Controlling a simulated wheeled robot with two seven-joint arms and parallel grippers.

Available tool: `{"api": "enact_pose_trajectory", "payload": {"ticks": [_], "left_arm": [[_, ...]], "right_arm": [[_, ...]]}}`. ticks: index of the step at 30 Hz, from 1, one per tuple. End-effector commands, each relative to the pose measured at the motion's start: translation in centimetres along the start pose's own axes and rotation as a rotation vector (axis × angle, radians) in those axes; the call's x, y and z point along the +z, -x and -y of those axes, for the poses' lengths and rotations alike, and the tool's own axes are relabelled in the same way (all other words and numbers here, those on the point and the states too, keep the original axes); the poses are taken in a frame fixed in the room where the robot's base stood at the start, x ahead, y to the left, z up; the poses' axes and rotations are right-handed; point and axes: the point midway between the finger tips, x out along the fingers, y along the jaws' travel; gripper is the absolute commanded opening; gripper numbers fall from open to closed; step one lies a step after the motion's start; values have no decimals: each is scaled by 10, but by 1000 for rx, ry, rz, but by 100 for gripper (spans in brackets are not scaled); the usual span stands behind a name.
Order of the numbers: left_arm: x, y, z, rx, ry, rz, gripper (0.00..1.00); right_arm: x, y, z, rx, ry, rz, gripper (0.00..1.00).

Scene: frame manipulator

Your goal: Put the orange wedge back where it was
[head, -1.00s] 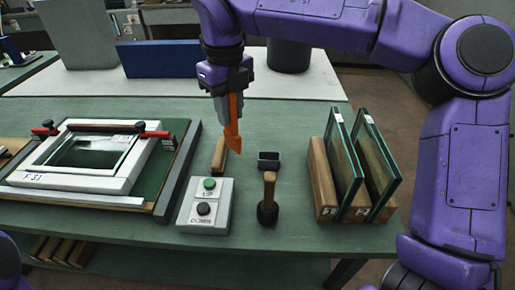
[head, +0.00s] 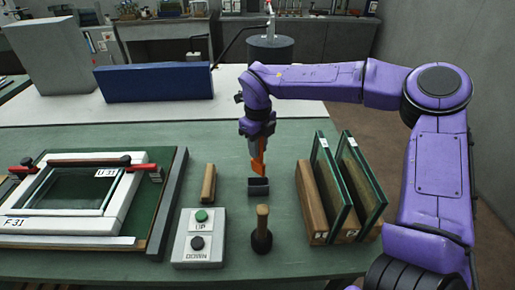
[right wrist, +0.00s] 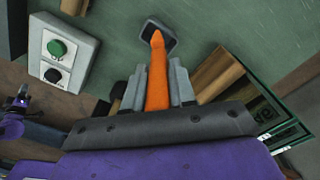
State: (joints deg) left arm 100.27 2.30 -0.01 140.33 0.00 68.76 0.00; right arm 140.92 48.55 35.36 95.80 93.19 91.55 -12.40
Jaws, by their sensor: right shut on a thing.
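The orange wedge (head: 258,160) is in my right gripper (head: 258,148), pointing down with its narrow tip lowest. The right wrist view shows the wedge (right wrist: 157,80) between the grey fingers (right wrist: 157,85), which are shut on it. A small dark open holder (head: 258,187) stands on the green table below. In the head view the tip is at the holder's upper edge. In the right wrist view the tip overlaps the holder (right wrist: 170,34). I cannot tell whether the tip is inside it. My left gripper does not show clearly in either view.
A wooden-handled mallet (head: 262,229) stands in front of the holder. Left are a wooden block (head: 209,183) and the UP/DOWN button box (head: 198,238). Right, glass panes (head: 359,185) stand in a wooden rack (head: 318,200). A white frame (head: 125,205) lies far left.

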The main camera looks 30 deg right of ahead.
Motion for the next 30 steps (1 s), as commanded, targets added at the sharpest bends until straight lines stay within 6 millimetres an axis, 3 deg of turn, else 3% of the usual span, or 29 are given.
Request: {"api": "enact_pose_trajectory", "payload": {"ticks": [5,26,27,29,30], "left_arm": [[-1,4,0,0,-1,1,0],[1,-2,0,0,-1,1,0],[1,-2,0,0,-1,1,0],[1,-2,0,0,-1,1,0],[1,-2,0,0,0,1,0]], "right_arm": [[0,-22,-3,1,5,-1,0],[1,-34,-4,1,6,1,0],[1,-34,-4,1,6,0,32],[1,-34,-4,1,6,0,51],[1,-34,-4,1,5,0,51]]}}
